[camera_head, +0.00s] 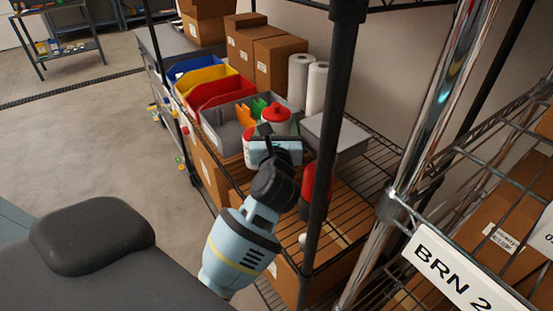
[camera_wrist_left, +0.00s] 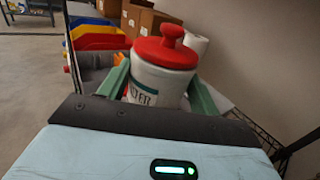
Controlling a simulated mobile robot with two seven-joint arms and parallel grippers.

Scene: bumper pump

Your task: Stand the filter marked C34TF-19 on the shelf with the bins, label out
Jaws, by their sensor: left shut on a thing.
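A white filter with a red knobbed lid (camera_wrist_left: 160,55) stands between the two green fingers of my left gripper (camera_wrist_left: 158,92), which is shut on it. Part of its label, with the letters "TER", faces the wrist camera; the marking C34TF-19 cannot be read. In the head view my left gripper (camera_head: 277,150) reaches over the wire shelf (camera_head: 378,160), and the filter's red top (camera_head: 276,114) shows beyond it. I cannot tell whether the filter touches the shelf. My right gripper is not in view.
Blue (camera_head: 193,66), yellow (camera_head: 204,75), red (camera_head: 213,88) and grey (camera_head: 215,130) bins line the shelf's left side. Brown boxes (camera_head: 277,62), white rolls (camera_head: 316,88) and a grey box (camera_head: 335,137) stand behind. A black post (camera_head: 337,100) rises close right of my left arm.

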